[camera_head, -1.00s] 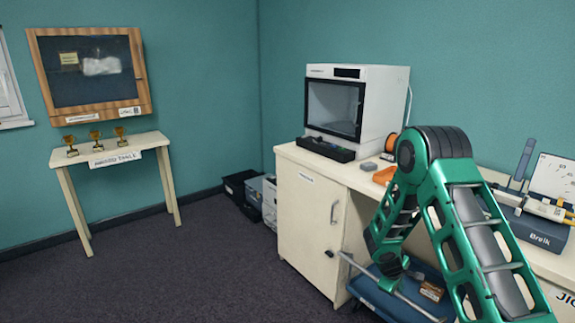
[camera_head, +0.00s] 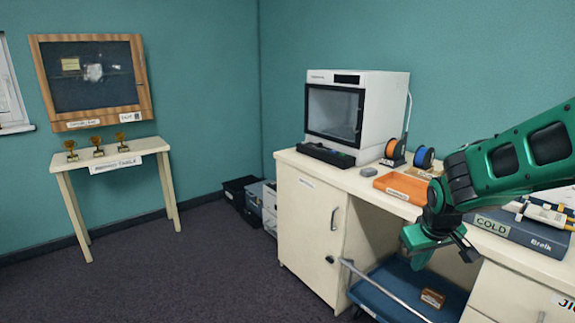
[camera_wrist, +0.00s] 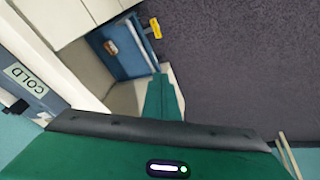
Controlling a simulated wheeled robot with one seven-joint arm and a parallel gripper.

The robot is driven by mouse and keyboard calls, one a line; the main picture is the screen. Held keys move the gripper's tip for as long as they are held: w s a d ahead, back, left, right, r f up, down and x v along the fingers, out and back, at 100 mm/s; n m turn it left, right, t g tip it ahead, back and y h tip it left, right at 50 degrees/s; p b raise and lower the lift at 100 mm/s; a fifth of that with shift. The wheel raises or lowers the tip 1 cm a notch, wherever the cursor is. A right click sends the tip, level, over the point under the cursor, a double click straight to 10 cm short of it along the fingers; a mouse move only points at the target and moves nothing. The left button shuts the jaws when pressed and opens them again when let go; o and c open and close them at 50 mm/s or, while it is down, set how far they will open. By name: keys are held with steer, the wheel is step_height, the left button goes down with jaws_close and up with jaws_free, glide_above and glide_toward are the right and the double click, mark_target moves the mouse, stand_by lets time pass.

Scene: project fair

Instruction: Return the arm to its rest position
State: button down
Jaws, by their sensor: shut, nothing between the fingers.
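My arm (camera_head: 510,155) comes in from the right edge in the head view, bent, with its green and black end low in front of the bench. My gripper (camera_head: 418,258) points downward above the blue cart and holds nothing. In the wrist view my gripper (camera_wrist: 161,90) shows as a narrow green shape against the bench, cart and dark floor. Its fingertips are small and hard to make out, but they look closed.
The cream bench (camera_head: 310,172) carries a white printer (camera_head: 385,110), an orange tray (camera_head: 400,188), filament spools (camera_head: 424,157) and a blue-grey box marked COLD (camera_head: 520,232). Under it stands a blue cart (camera_head: 385,290) with a brown box (camera_head: 433,298).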

steer(key=s+a+r+m+y, duration=0.1)
steer(key=s+a+r, duration=0.15)
steer(key=s, duration=0.25)
steer(key=s+a+r+m, duration=0.1)
steer(key=s+r, duration=0.2)
steer(key=s, duration=0.3)
steer(key=s+d+f+m+g, duration=0.1)
steer(key=s+d+m+g, duration=0.1)
steer(key=s+d, duration=0.4)
steer(key=s+d+f+m+g, duration=0.1)
steer(key=s+d+m, duration=0.3)
steer(key=s, duration=0.6)
steer(key=shift+s+d+g+y, duration=0.35)
steer(key=shift+d+g, duration=0.25)
steer(key=shift+d, duration=0.25)
